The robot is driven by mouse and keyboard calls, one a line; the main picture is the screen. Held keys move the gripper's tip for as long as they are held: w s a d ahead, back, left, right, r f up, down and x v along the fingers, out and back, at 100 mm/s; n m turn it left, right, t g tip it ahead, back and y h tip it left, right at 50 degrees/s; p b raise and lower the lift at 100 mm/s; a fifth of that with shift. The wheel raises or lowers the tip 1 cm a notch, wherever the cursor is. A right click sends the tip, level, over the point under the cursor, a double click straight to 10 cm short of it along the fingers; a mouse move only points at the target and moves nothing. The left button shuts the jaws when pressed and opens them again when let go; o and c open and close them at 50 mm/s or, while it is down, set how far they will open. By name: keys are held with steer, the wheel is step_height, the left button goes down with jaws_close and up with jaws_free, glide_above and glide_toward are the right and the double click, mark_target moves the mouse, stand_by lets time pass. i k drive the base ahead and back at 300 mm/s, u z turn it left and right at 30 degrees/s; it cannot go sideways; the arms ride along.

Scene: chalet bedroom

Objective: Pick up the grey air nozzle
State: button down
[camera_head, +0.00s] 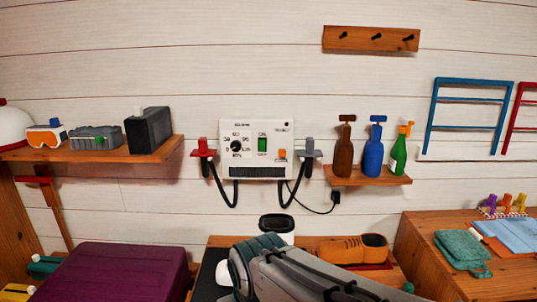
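No gripper fingers show, so I cannot tell where my gripper is relative to the nozzle.
A shelf (340,180) with bottles is close right of the nozzle. A left shelf (90,153) holds goggles and boxes. A purple case (125,272) stands lower left.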

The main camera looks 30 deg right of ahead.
mark_target(310, 153)
steer(key=z, duration=0.6)
steer(key=k, duration=0.45)
steer(key=z, duration=0.35)
steer(key=i, duration=0.5)
steer(key=z, duration=0.15)
